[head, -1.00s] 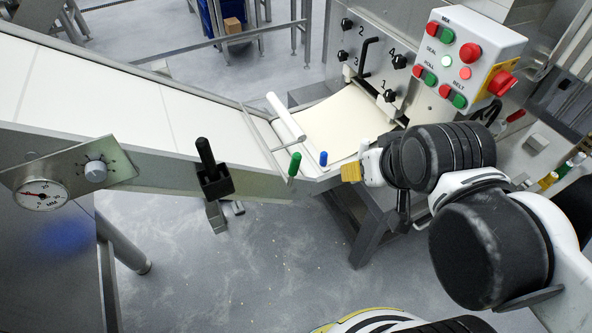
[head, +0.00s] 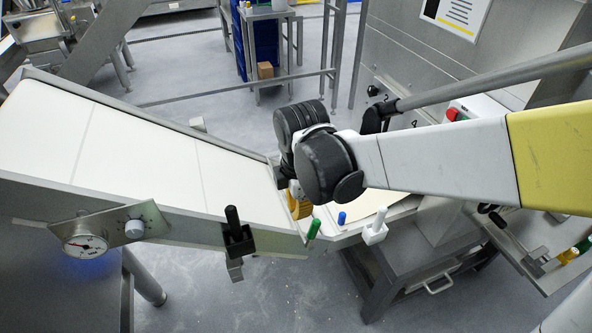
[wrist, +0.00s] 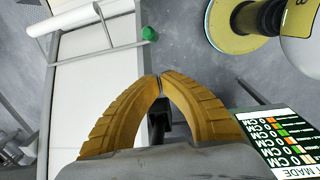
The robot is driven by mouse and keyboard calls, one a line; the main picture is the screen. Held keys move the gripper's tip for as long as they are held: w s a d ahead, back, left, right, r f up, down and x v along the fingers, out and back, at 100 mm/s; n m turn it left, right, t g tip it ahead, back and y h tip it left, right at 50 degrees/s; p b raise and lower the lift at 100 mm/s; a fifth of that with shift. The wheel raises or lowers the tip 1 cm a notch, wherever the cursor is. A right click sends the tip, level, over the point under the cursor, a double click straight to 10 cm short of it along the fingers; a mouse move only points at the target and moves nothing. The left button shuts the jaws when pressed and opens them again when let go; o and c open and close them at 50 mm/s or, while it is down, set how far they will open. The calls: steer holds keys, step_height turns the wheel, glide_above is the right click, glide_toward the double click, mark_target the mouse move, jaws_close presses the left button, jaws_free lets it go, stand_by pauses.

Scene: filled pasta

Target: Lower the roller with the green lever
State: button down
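The green lever (head: 314,229) stands at the near edge of the belt's lower end. In the wrist view its green knob (wrist: 149,34) lies ahead of my fingertips, apart from them. My gripper (head: 299,208) has yellow fingers and is over the belt end, just left of and behind the lever. In the wrist view my gripper (wrist: 160,77) has its fingertips together with nothing between them. A white roller (wrist: 92,15) lies across the belt in the wrist view, beside the green knob. In the head view my arm and gripper hide the roller.
A blue-tipped lever (head: 342,218) and a white handle (head: 375,230) stand right of the green lever. A black clamp handle (head: 236,235) and a gauge (head: 86,246) are on the near side. The white belt (head: 150,155) slopes down from the left.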

steer(key=shift+w+a+f+n+g, duration=0.15)
steer(key=shift+a+f+n, duration=0.15)
steer(key=shift+a+n, duration=0.25)
steer(key=shift+w+a+f+n+g, duration=0.15)
steer(key=shift+a+f+n, duration=0.2)
steer(key=shift+n, duration=0.3)
steer(key=shift+r, duration=0.1)
steer(key=w+d+f+b, duration=0.2)
steer(key=f+b, duration=0.3)
steer(key=f, duration=0.5)
steer(key=shift+d+f, duration=0.4)
steer(key=shift+d, duration=0.3)
steer(key=shift+w+d, duration=0.15)
steer(key=shift+w+d+y, duration=0.1)
steer(key=shift+d+y, duration=0.3)
steer(key=shift+r, duration=0.1)
